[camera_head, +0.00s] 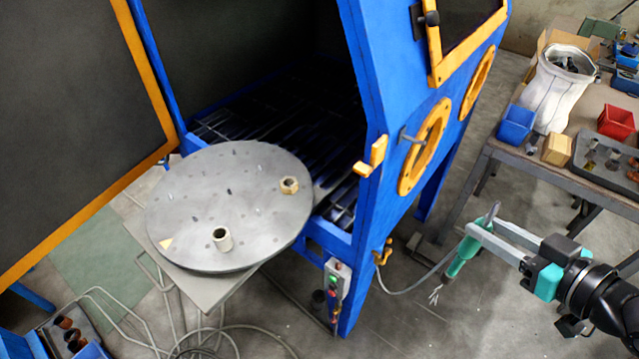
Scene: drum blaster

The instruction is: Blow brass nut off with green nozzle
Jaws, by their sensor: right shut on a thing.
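A brass nut (289,185) sits on the right part of the round grey turntable (190,205), which stands out in front of the open blue cabinet. My right gripper (478,240) is shut on the green nozzle (463,257), which hangs tilted with its lower end toward the floor, right of the cabinet and well apart from the nut. A grey hose runs from near the nozzle toward a yellow fitting on the cabinet. My left gripper is not in view.
A pale cylinder (222,239) also stands on the turntable. The blue cabinet post (367,230) rises between the turntable and my right gripper. A control box (337,281) is on the post. A workbench (545,160) with a white bag and bins stands at right.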

